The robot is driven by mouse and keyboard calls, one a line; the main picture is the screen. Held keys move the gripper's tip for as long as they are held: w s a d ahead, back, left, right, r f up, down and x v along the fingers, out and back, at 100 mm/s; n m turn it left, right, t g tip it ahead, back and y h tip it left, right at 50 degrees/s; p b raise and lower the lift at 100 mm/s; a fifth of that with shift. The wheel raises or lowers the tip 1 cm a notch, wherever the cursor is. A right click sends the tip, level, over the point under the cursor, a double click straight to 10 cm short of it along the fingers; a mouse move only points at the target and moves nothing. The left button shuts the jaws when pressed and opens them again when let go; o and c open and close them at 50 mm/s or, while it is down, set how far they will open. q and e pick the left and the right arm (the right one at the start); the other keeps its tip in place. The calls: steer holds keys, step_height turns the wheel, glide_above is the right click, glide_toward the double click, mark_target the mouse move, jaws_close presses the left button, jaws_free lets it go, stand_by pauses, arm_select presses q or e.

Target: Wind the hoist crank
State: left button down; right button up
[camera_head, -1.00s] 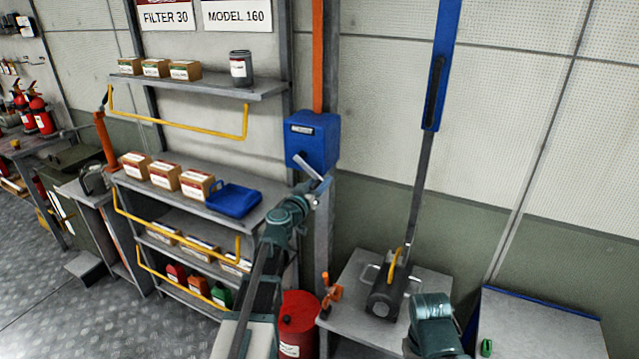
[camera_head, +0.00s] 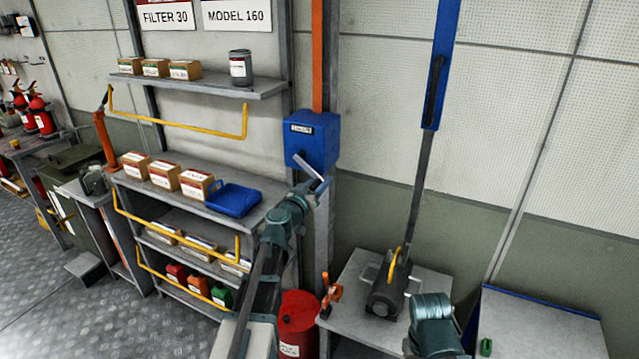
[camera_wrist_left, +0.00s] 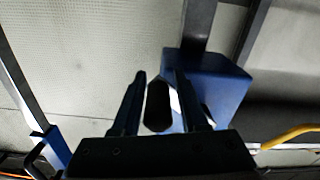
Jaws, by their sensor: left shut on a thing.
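The blue hoist box (camera_head: 312,142) is fixed to the grey post, under an orange upright. It also fills the upper right of the left wrist view (camera_wrist_left: 212,85). A pale crank arm (camera_head: 308,168) slants down to the right from the box front. My left gripper (camera_head: 319,187) is at the outer end of the crank. In the left wrist view, a dark crank handle (camera_wrist_left: 158,105) sits between its two fingers, and the gripper is shut on it. My right arm shows at the lower right of the head view, but its fingers do not show.
Shelves with cartons, a blue tray (camera_head: 234,200) and yellow rails (camera_head: 180,125) stand left of the post. A red drum (camera_head: 297,325) is below. A winch (camera_head: 388,293) with a tall lever stands on a grey bench to the right. The wall between is bare.

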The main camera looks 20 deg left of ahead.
arm_select(q)
steer(key=shift+a+f, duration=0.15)
steer(key=w+a+f+m+b, duration=0.1)
steer(key=a+f+m+b, duration=0.2)
steer(key=a+m, duration=0.65)
steer(key=a+r+m+p, duration=0.6)
steer(key=a+r+p, duration=0.1)
steer(key=shift+w+r+m, duration=0.15)
steer(key=shift+w+m, duration=0.2)
steer(key=shift+w, duration=0.05)
stand_by(1.0)
